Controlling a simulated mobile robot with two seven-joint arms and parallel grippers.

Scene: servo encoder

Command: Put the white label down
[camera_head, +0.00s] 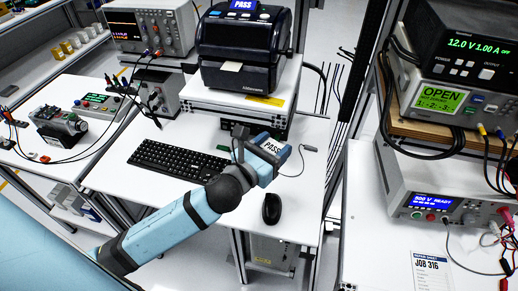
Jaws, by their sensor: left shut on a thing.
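My left gripper (266,158) reaches over the middle white bench, between the keyboard and the mouse. It is shut on a white label (272,147) printed "PASS", which shows at the gripper's far end. My wrist and gripper body hide the fingertips and part of the label. I cannot tell whether the label touches the bench. A black label printer (243,50) with a "PASS" screen stands behind, with a small pale tab at its front slot. My right gripper is not in the view.
A black keyboard (178,159) lies left of the gripper and a black mouse (272,208) lies in front. Bare bench (308,185) shows to the right. An oscilloscope (150,28) stands back left. Stacked test instruments and a "JOB 316" sheet (432,270) are on the right bench.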

